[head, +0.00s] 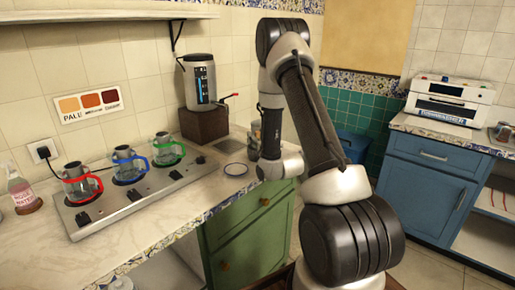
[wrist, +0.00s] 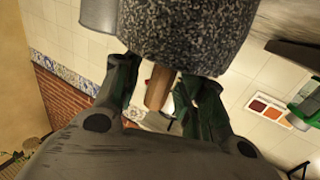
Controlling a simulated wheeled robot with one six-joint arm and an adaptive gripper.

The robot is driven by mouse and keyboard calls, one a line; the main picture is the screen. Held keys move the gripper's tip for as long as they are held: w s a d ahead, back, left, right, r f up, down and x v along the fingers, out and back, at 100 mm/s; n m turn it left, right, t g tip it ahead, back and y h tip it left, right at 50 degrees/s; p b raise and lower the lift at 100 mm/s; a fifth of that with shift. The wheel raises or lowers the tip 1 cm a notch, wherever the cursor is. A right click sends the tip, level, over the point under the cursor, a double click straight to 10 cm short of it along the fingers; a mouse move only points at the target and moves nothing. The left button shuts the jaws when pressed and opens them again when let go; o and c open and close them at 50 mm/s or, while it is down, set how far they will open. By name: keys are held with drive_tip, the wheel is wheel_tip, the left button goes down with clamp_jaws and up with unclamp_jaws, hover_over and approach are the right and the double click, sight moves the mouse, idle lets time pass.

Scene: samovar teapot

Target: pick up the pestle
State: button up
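In the wrist view my gripper (wrist: 160,82) has its two dark green fingers apart. A brown wooden stick, which looks like the pestle (wrist: 157,90), shows between them, with a visible gap on each side. A speckled grey stone vessel, seemingly the mortar (wrist: 185,38), fills the top of the wrist view, just beyond the fingertips. The pestle's other end is hidden there. In the head view my arm reaches down to the counter's right end, and its links hide the fingers and the pestle.
A dark jar (head: 254,138) stands beside my wrist. A small blue-rimmed saucer (head: 236,169) lies on the counter (head: 150,222). A stove (head: 132,197) bears glass pots with red, blue and green handles. A samovar (head: 200,82) stands on a brown box (head: 204,124) behind.

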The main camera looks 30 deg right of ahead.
clamp_jaws()
drive_tip(key=shift+r, duration=0.1)
wheel_tip(320, 180, up, 9)
drive_tip(key=shift+f, duration=0.45)
